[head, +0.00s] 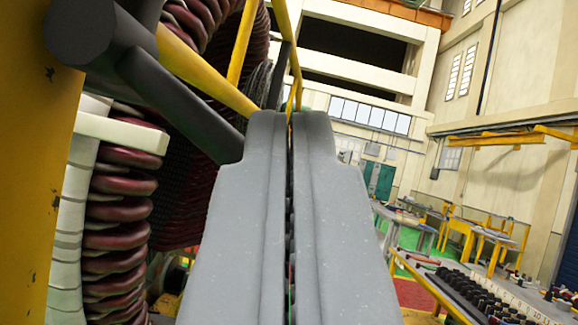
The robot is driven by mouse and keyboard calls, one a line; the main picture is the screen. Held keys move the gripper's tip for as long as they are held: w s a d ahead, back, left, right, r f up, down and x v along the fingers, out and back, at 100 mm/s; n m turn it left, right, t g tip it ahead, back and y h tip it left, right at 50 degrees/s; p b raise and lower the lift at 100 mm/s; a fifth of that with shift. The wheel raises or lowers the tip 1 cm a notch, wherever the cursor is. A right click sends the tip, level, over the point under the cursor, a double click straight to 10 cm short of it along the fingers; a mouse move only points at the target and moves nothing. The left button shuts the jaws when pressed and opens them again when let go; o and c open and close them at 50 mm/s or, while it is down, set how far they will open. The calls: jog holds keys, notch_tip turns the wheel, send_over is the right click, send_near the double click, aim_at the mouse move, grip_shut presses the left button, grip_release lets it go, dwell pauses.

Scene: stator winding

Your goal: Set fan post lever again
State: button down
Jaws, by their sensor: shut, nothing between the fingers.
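My gripper (290,120) is in the middle of the head view, its two long grey fingers closed against each other with only a thin dark seam between them. A dark grey round bar (180,105) slants down from a thick dark hub (85,30) beside a yellow post (25,190) at the left; it looks like the fan post lever. The bar's lower end meets the outline of my left finger. I cannot tell whether they touch or whether the bar continues behind the finger.
Dark red stator coils (120,220) with pale wrapped supports stand close on the left. Yellow rails (205,70) cross above and behind the fingertips. Workbenches (480,235) and a long rack of dark parts (470,295) lie to the right. The hall between looks open.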

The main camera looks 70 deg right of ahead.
jog(key=w+b+v, duration=0.1)
jog(key=v, duration=0.8)
jog(key=shift+a+f, duration=0.2)
jog(key=shift+f, duration=0.05)
